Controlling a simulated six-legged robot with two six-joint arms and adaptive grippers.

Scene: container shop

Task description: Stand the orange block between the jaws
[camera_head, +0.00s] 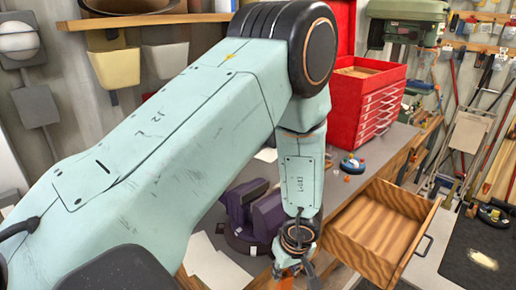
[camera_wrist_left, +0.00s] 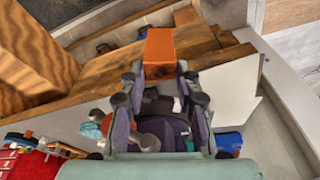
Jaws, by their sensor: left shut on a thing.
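The orange block (camera_wrist_left: 160,52) is held between the fingertips of my left gripper (camera_wrist_left: 160,76) in the left wrist view. The gripper is shut on it. The vise also shows in the left wrist view (camera_wrist_left: 172,127), seen past the fingers. The block is apart from the vise. My right gripper is not in view.
An open, empty-looking wooden drawer (camera_head: 373,229) juts out right of the gripper. A red tool chest (camera_head: 365,98) stands behind on the bench. A blue round object (camera_head: 351,165) and small orange pieces lie near it.

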